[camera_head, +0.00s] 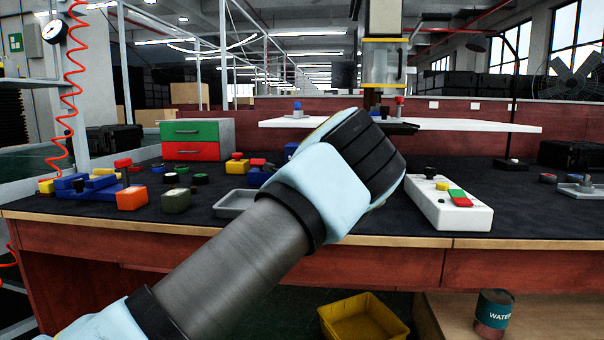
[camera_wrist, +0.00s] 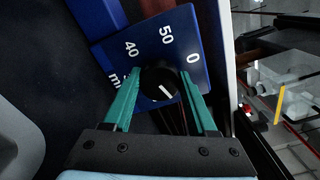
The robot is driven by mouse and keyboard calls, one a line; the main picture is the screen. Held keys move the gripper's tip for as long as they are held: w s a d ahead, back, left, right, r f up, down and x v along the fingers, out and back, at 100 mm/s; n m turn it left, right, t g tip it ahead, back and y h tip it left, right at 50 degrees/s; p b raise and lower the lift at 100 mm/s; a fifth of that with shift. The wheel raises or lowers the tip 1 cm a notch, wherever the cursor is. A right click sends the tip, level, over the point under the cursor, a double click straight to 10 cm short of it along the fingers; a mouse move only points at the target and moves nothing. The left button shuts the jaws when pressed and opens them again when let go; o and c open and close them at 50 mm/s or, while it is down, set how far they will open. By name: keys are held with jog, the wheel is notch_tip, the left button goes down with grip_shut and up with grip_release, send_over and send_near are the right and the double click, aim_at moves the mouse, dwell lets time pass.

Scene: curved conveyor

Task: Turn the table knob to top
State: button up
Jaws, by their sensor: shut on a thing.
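The knob (camera_wrist: 160,82) is black and round with a white pointer line. It sits on a blue dial plate (camera_wrist: 124,18) with white markings, among them 40, 50 and 0, in the wrist view. My gripper (camera_wrist: 158,92) has two green fingers, one on each side of the knob, and is shut on it. The pointer line slants toward the lower left of the wrist view. In the head view my arm hides the fingers and the knob, and only a small blue part (camera_head: 291,150) shows behind it.
A white control box (camera_head: 448,207) with a black knob and red and green buttons stands right of my arm. Several coloured button boxes, a grey tray (camera_head: 234,204) and a green-and-red drawer unit (camera_head: 190,140) stand to the left. A white shelf (camera_head: 480,125) runs behind.

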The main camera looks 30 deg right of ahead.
jog(key=n+b, duration=0.1)
jog(key=n, duration=0.4)
jog(key=shift+w+n+b, duration=0.1)
jog(key=shift+n+b, duration=0.2)
jog(key=shift+b, duration=0.05)
jog(key=n+b, duration=0.1)
jog(key=n, duration=0.4)
jog(key=shift+n, duration=0.3)
jog(key=o, duration=1.4)
jog(key=shift+f, duration=0.1)
jog(key=shift+c, duration=0.2)
jog(key=shift+v, duration=3.85)
jog(key=shift+d, duration=0.1)
